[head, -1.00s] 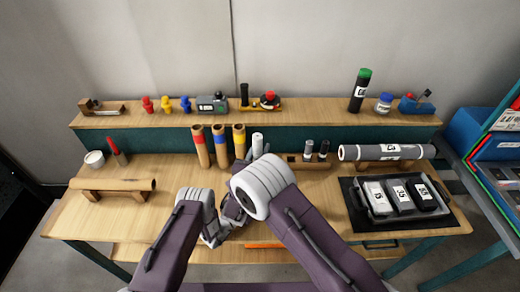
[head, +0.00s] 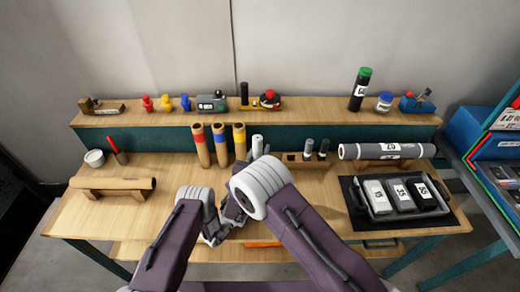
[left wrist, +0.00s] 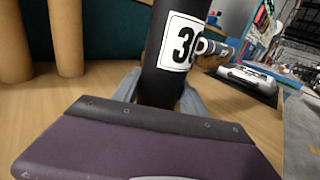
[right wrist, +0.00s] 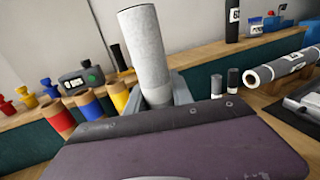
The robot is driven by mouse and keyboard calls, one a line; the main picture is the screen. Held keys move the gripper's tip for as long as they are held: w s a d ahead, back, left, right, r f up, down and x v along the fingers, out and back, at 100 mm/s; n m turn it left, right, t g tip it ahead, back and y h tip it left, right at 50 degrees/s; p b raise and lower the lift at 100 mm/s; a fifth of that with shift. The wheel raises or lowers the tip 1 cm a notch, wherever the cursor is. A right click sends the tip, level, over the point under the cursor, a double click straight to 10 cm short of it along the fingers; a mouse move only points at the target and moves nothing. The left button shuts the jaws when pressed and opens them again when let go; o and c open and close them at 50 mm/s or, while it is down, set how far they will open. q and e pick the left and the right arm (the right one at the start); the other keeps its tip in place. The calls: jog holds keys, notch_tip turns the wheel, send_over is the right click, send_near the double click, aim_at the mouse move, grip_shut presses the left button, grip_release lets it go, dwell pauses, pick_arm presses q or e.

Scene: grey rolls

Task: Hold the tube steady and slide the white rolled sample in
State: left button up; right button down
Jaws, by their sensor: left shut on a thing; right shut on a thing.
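A black tube (left wrist: 165,55) with a white number label stands upright in the left wrist view. My left gripper (left wrist: 158,92) is shut around its lower part. The white rolled sample (right wrist: 145,48) stands nearly upright in the right wrist view, and my right gripper (right wrist: 158,94) is shut on its lower part. In the head view the top of the white roll (head: 258,144) shows above my right arm, which hides the black tube and most of both grippers. The roll's lower end is hidden, so I cannot tell whether it is inside the tube.
Several brown tubes with coloured bands (head: 220,145) stand just left of the white roll. A wooden block with dark vials (head: 308,160), a grey roll (head: 385,151) and a black tray (head: 448,206) are to the right. A brown roll (head: 125,184) lies on a stand at left.

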jog(key=shift+f, duration=2.55)
jog(key=c, duration=1)
grip_release()
jog(key=shift+c, duration=0.2)
jog(key=v, duration=1.2)
pick_arm(q)
jog(key=o, duration=1.5)
jog(key=shift+o, duration=0.2)
